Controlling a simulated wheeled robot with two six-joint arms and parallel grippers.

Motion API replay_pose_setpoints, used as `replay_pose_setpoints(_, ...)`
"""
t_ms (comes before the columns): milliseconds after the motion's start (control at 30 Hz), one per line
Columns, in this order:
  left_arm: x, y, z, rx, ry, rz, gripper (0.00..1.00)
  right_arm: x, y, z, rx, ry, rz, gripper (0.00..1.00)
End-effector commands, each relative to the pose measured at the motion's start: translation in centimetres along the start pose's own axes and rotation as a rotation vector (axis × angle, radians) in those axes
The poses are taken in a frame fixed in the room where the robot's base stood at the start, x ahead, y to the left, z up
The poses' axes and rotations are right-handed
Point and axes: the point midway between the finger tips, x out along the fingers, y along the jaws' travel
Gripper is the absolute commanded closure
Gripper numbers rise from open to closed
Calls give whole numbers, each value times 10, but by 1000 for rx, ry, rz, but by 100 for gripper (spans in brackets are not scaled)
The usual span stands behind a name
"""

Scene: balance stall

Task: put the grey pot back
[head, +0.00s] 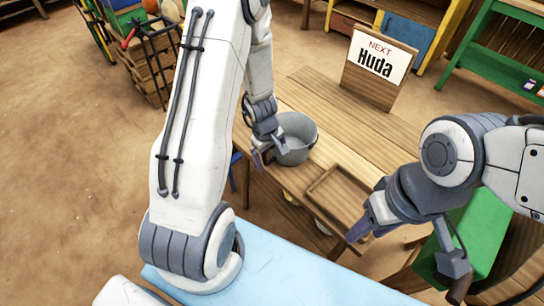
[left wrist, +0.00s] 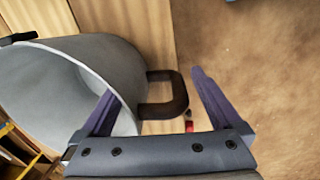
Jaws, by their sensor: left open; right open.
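The grey pot (head: 299,133) stands upright on the wooden table (head: 345,132), near its left end. In the left wrist view the pot (left wrist: 110,55) fills the left side, with its dark handle (left wrist: 180,98) sticking out to the right. My left gripper (head: 264,156) is open at the pot's near left side. In the left wrist view its two fingers (left wrist: 153,84) lie on either side of the handle, one overlapping the pot's rim. Whether they touch the pot I cannot tell. My right gripper (head: 362,228) is open and empty beside the table's front edge.
An empty shallow wooden tray (head: 318,187) lies on the table right of the pot. A sign reading "NEXT Huda" (head: 378,66) stands at the back. A green box (head: 482,235) is at the right. A light-blue surface (head: 275,268) lies in front.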

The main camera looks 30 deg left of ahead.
Motion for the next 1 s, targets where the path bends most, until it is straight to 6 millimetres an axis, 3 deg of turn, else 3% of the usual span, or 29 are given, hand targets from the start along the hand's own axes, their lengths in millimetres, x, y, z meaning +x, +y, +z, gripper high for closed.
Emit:
replay_pose_setpoints(33,-17,1,0,1,1,2,1,-14,-1,-1,0,0,0,50)
replay_pose_setpoints(300,-73,2,0,2,1,1,1,-55,-4,-3,0,0,0,50)
replay_pose_setpoints(667,-112,5,6,33,-4,5,1,-76,-6,-4,0,0,0,50)
replay_pose_setpoints(767,-133,20,34,178,-27,23,1,-76,-6,-4,0,0,0,50)
replay_pose_setpoints(867,-169,35,90,458,-68,46,1,-75,-5,-4,0,0,0,50)
replay_pose_setpoints(900,-186,36,116,596,-86,52,1,-75,-5,-4,0,0,0,50)
replay_pose_setpoints(1000,-227,22,177,948,-125,55,1,-75,-5,-4,0,0,0,50)
